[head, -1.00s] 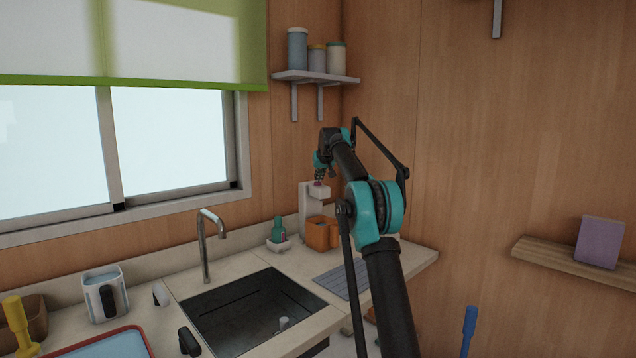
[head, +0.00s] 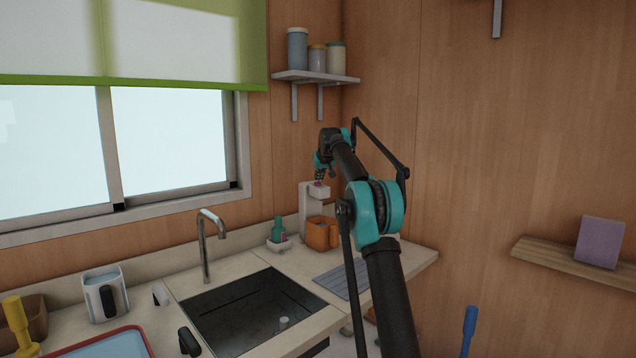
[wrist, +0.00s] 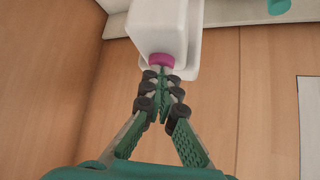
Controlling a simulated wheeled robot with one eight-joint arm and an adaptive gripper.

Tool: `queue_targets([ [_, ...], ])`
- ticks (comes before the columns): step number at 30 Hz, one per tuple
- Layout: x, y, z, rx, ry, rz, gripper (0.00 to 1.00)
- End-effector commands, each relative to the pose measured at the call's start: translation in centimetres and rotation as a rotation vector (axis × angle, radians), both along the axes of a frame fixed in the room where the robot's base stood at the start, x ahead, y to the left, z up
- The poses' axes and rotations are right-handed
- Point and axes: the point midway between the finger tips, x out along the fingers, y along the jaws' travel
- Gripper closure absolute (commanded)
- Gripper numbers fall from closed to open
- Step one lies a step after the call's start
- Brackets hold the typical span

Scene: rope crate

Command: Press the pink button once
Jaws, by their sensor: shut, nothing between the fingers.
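The pink button (wrist: 161,60) sits on the white dispenser (wrist: 158,25) in the wrist view. In the head view my gripper (head: 319,181) is just above the top of the dispenser, and the button there is mostly hidden by the fingertips.
A wall shelf (head: 315,76) with jars is above my gripper.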

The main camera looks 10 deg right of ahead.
Motion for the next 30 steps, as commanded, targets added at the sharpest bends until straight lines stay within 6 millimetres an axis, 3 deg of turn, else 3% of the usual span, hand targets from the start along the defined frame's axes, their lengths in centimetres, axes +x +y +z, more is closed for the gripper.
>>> queue_targets([
  [8, 0.0, 0.0, 0.0, 0.000, 0.001, 0.000, 1.00],
  [24, 0.1, 0.0, 4.8, 0.000, 0.000, 0.000, 1.00],
  [30, 0.0, 0.0, 5.7, 0.000, 0.000, 0.000, 1.00],
])
